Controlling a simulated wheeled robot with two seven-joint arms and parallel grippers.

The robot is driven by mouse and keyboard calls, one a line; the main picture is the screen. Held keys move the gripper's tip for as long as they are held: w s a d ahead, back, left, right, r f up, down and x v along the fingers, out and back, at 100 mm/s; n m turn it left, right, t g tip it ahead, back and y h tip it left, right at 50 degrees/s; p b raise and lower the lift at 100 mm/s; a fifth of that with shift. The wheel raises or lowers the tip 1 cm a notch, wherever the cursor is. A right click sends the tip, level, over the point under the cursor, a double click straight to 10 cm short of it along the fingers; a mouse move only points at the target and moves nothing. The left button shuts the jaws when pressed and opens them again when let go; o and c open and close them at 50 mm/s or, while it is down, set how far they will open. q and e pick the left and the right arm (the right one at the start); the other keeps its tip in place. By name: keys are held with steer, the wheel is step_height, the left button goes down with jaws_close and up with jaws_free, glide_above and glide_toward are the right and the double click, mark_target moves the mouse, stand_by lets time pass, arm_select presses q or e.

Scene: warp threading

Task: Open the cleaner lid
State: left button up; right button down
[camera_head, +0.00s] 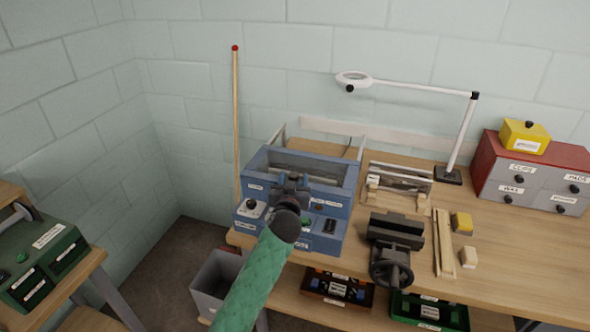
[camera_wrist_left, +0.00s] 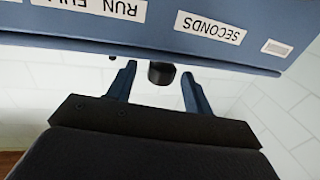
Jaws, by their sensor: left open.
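The cleaner (camera_head: 325,240) is a blue box machine at the left end of the bench. Its lid (camera_head: 345,178), a blue frame with a see-through pane, appears to lie shut on top. My left gripper (camera_head: 291,180) is at the lid's front edge, above the control panel. In the left wrist view, the left gripper (camera_wrist_left: 158,84) is open, its two fingers apart on either side of a dark round knob (camera_wrist_left: 161,74). The knob is below a blue panel (camera_wrist_left: 150,38) with upside-down labels, "RUN FULL" and "SECONDS". I cannot tell whether the fingers touch it. My right gripper is not in view.
A vise (camera_head: 396,240) stands right of the cleaner. A wooden frame (camera_head: 398,182) is behind it. A magnifier lamp (camera_head: 462,135) and red drawer cabinet (camera_head: 487,158) stand farther right. A grey bin (camera_head: 212,283) is below left. A wooden pole (camera_head: 236,120) leans against the wall.

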mark_target(295, 173)
arm_select(q)
steer(key=shift+w+d+p, duration=0.2)
steer(key=shift+w+p, duration=0.45)
steer(key=shift+w, duration=1.3)
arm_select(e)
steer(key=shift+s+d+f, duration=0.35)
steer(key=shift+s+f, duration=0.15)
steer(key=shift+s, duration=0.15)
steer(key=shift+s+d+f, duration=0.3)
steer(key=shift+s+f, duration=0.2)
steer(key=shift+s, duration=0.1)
